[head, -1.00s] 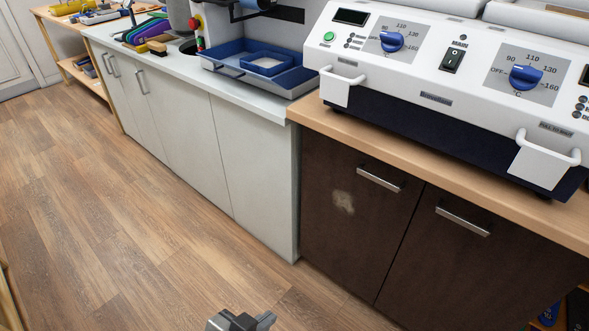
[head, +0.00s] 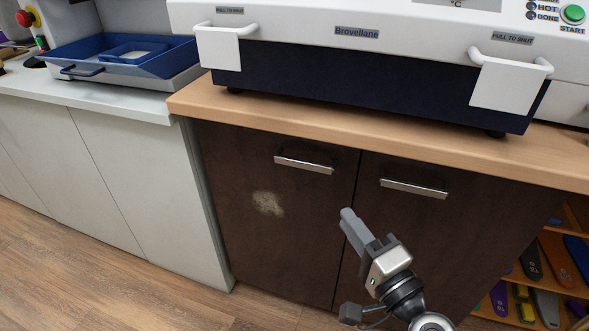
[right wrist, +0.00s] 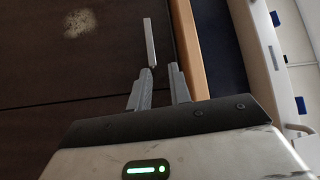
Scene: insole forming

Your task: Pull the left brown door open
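The left brown door (head: 235,180) is shut, with a pale scuffed patch on it. Its metal bar handle (head: 304,165) is near the top right of the door. In the right wrist view the same handle (right wrist: 150,42) lies just beyond the fingertips. My right gripper (head: 347,218) is in front of the doors, near the seam, lower and to the right of that handle in the head view. Its two fingers stand apart with nothing between them in the right wrist view (right wrist: 162,82). My left gripper is out of view.
The right brown door (head: 450,225) is shut and has its own handle (head: 413,188). A wooden countertop (head: 400,145) overhangs the doors and carries a white and navy machine (head: 350,85). Grey cabinets (head: 125,170) stand left; an open shelf with insoles (head: 545,290) stands right.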

